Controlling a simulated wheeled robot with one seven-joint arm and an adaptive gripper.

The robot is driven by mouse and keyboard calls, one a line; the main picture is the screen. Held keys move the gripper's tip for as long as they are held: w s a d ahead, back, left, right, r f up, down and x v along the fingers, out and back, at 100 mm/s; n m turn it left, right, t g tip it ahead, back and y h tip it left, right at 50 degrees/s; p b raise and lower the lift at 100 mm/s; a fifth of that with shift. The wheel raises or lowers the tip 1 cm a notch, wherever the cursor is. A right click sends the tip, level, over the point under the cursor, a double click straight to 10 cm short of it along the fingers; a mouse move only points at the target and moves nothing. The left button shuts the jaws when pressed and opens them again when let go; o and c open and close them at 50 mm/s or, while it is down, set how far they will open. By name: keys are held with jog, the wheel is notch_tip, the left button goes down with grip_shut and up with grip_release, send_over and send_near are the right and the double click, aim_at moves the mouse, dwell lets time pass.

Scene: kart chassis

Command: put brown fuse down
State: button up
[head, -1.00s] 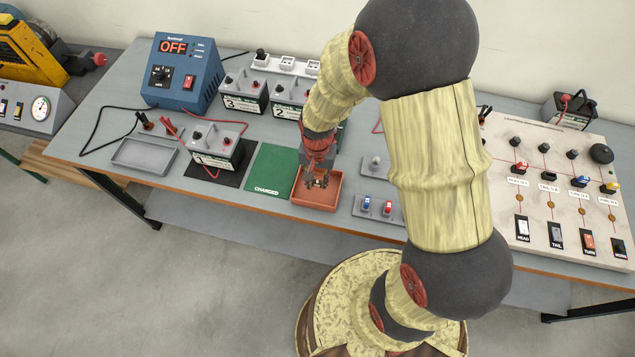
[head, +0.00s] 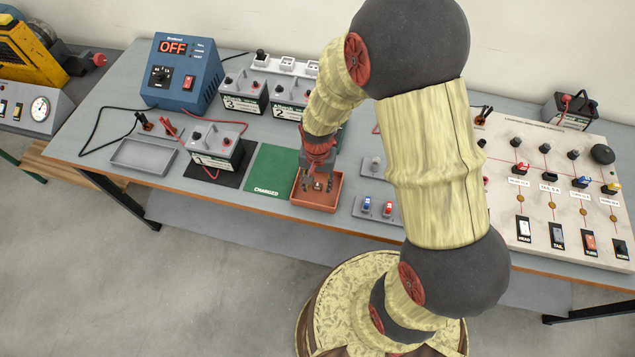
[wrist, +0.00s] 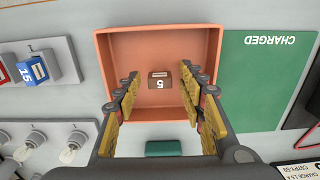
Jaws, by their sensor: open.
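The brown fuse (wrist: 160,80), marked 5, sits in the orange tray (wrist: 125,42) in the wrist view, apart from both fingers. In the head view the same tray (head: 334,199) lies near the table's front edge. My gripper (wrist: 160,85) is open, with one finger on each side of the fuse and a gap to each. In the head view my gripper (head: 318,186) points down over the tray, and the fuse shows small between its fingers.
A green mat (head: 266,172) marked CHARGED lies left of the tray. A grey holder with blue and red fuses (head: 376,208) stands to its right. Batteries (head: 216,150) and a blue power supply (head: 184,72) reading OFF stand further left.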

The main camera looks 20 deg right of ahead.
notch_tip(320, 180, up, 12)
jog(key=p, duration=0.3)
notch_tip(320, 180, up, 14)
jog(key=f+n+t, duration=0.1)
jog(key=n+t, duration=0.1)
jog(key=n, duration=0.1)
send_over(318, 185)
jog(key=s, duration=0.3)
jog(key=s+r+n+t, duration=0.3)
jog(key=s+r+n, duration=0.1)
jog(key=s+r, duration=0.6)
jog(key=shift+s+r+t, duration=0.3)
jog(key=shift+s+r, duration=0.1)
jog(key=shift+r, duration=0.3)
jog(key=shift+f+b, duration=0.1)
jog(key=shift+b, duration=0.3)
